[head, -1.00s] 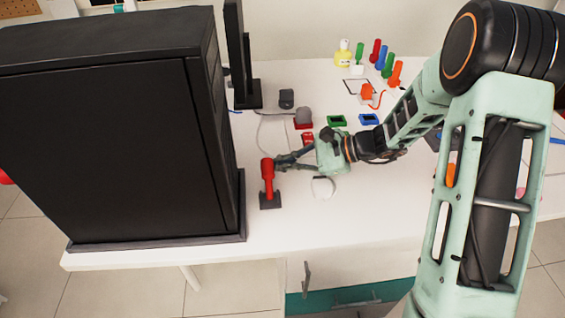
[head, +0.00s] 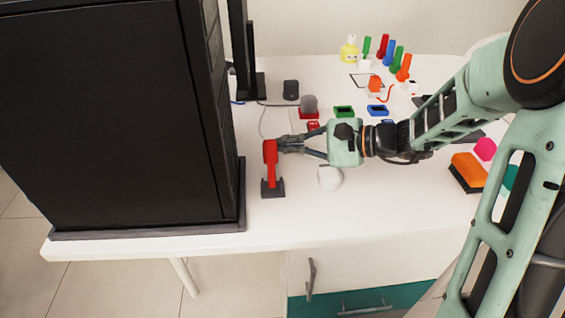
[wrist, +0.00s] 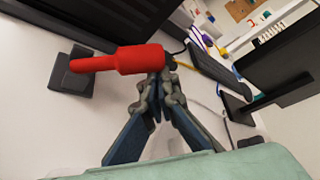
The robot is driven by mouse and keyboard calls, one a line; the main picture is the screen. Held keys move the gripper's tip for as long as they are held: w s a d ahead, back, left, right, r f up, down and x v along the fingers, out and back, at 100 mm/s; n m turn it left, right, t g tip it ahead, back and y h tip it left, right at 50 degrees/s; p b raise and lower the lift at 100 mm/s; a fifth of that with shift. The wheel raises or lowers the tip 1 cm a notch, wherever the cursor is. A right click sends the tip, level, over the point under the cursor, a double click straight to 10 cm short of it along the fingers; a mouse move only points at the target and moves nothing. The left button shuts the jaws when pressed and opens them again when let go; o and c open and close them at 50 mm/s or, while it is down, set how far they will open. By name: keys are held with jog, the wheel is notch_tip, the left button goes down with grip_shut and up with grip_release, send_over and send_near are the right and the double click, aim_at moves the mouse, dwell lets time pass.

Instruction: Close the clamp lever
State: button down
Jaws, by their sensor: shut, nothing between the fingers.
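The clamp has a red lever (head: 270,152) standing up from a small dark base (head: 272,189) near the front of the white table. In the wrist view the red lever (wrist: 118,60) lies across the picture, with its dark base (wrist: 70,75) at the left end. My gripper (head: 283,145) is shut and empty, at the upper right side of the lever. In the wrist view its fingertips (wrist: 160,72) are close by the lever's wide end, which partly hides them. I cannot tell whether they touch it.
A large black case (head: 110,120) stands close to the left of the clamp. A white rounded object (head: 330,177) lies below my gripper. Green (head: 344,111) and blue (head: 377,110) items lie behind my wrist. The table in front of the clamp is clear.

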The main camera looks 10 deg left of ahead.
jog(key=n+b, duration=0.1)
jog(key=b, duration=0.1)
jog(key=s+r+n+t+y+b, duration=0.1)
jog(key=b, duration=0.2)
jog(key=s+n+b, duration=0.1)
jog(key=b, duration=0.1)
jog(key=shift+d+r+b, duration=0.15)
jog(key=shift+d+b, duration=0.1)
jog(key=shift+b, duration=0.15)
jog(key=s+r+n+y+b, duration=0.1)
jog(key=b, duration=0.1)
jog(key=s+n+t+y+b, duration=0.1)
jog(key=b, duration=0.1)
jog(key=shift+d+r, duration=0.2)
jog(key=shift+r, duration=0.15)
jog(key=shift+s+d+r+b, duration=0.15)
jog(key=shift+s+r+b, duration=0.15)
jog(key=shift+s+b, duration=0.2)
jog(key=shift+s+d+r+b, duration=0.15)
jog(key=shift+s+r+b, duration=0.1)
jog(key=shift+s+b, duration=0.2)
jog(key=shift+s, duration=0.1)
jog(key=shift+d+f, duration=0.1)
